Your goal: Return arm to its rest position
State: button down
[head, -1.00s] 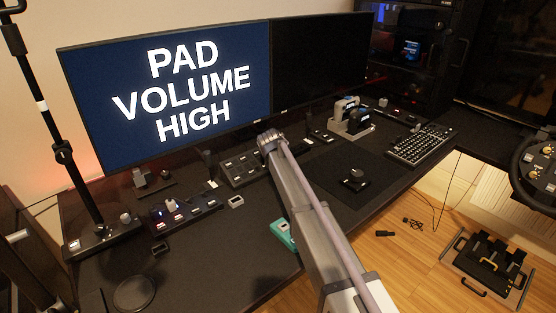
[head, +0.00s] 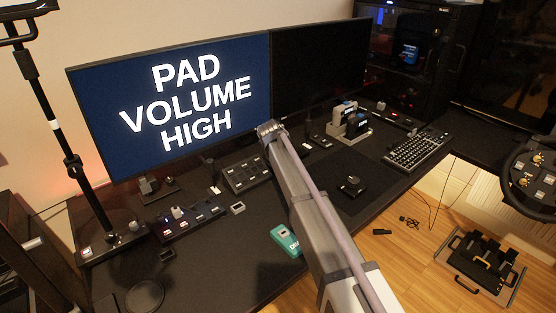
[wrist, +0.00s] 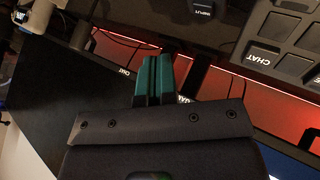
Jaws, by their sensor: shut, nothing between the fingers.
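My arm (head: 305,205) reaches from the bottom right of the head view up over the desk (head: 215,255), its far end in front of the monitor's lower edge. My gripper (wrist: 152,78) shows in the wrist view as two teal fingers pressed together, with nothing between them. The fingers point toward a gap with red glow between a dark monitor edge and a panel of keys (wrist: 296,38), one of them marked CHAT. I cannot make out the fingers in the head view.
The wide monitor (head: 190,95) reads PAD VOLUME HIGH. A button panel (head: 246,173), a switch strip (head: 190,222) and a teal box (head: 286,240) lie near the arm. A keyboard (head: 416,149) and a steering wheel (head: 530,178) are at right. A lamp pole (head: 54,125) stands left.

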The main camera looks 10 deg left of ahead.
jog(key=shift+f, duration=0.15)
jog(key=s+d+r+m+g+p, duration=0.2)
jog(key=s+d, duration=0.7)
jog(key=s, duration=0.5)
jog(key=s+d+r+m+g+p, duration=0.2)
jog(key=s+d, duration=0.7)
jog(key=s, duration=0.5)
jog(key=s+d+r+m+g+p, duration=0.2)
jog(key=s+d+m+g+p, duration=0.2)
jog(key=s, duration=1.1)
jog(key=shift+d+r+g+p, duration=0.35)
jog(key=shift+d+g+p, duration=0.25)
jog(key=shift+d+p, duration=1.8)
